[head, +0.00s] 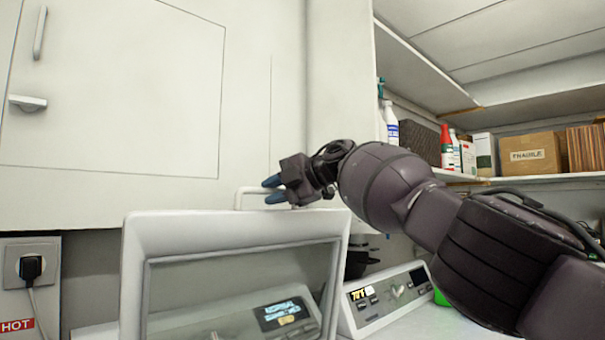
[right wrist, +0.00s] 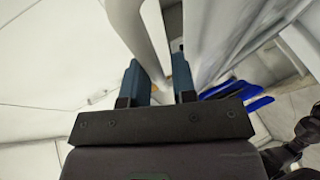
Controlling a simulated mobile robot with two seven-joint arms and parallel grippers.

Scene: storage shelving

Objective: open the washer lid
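The washer lid (head: 240,230) is a white frame with a see-through window, low in the middle of the head view. It stands raised and steeply tilted. A thin white handle (head: 237,198) projects from its top edge. My right gripper (head: 272,189) is at that top edge, beside the handle, with its two blue fingertips apart. In the right wrist view the fingers (right wrist: 158,82) show a gap, with a pale bar running into it; I cannot tell whether they touch it. A control display (head: 284,314) shows through the lid window. My left gripper is out of view.
A white cabinet (head: 120,90) fills the wall behind the lid. A second control panel (head: 388,297) is to the right. Shelves at right hold bottles (head: 446,147) and a cardboard box (head: 530,153). A plugged outlet (head: 31,264) is at left.

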